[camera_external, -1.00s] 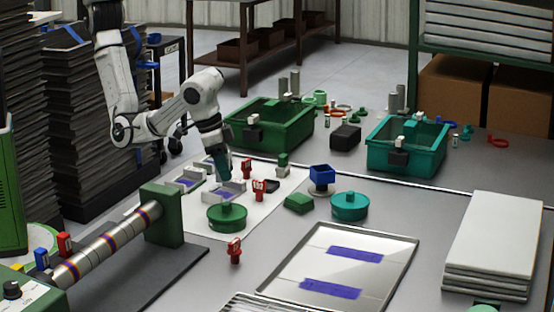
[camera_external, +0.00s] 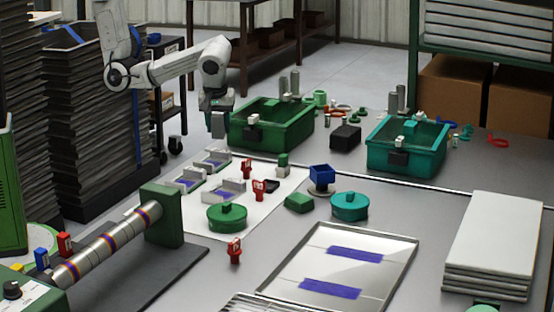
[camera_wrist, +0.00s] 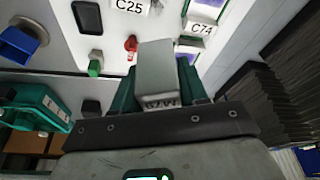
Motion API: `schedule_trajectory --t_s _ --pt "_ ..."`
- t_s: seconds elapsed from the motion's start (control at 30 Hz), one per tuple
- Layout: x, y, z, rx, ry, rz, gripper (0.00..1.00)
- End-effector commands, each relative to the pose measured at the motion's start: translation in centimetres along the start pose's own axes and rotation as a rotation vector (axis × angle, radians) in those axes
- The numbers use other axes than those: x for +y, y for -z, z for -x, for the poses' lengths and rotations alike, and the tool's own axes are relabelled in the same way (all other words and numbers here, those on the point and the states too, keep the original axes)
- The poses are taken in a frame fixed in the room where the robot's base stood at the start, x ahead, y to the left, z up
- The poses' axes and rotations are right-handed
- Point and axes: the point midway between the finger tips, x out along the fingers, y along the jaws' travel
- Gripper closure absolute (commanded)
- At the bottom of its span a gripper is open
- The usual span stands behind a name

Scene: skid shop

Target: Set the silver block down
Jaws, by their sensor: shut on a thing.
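My gripper (camera_external: 219,108) is raised near the left end of the green bin, beyond the white sheet (camera_external: 271,187). In the wrist view its two green fingers are closed on the silver block (camera_wrist: 157,72), one on each side. The block is a plain grey box with dark marks near its lower end. In the external view the block (camera_external: 217,124) hangs below the fingers, clear of the sheet.
The green bin (camera_external: 290,135) is close to the right of my gripper. A teal bin (camera_external: 402,160) stands farther right. A metal tray (camera_external: 342,260) lies in front.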

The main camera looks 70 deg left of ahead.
Motion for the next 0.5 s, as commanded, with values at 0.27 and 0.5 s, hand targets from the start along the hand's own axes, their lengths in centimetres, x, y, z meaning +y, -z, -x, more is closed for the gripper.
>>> schedule_trajectory --t_s 0.27,0.5 --pt "2.9 -0.2 -2.1 -0.004 0.007 0.032 0.96" --pt "6.9 -0.6 -3.8 -0.003 0.005 0.029 0.96"
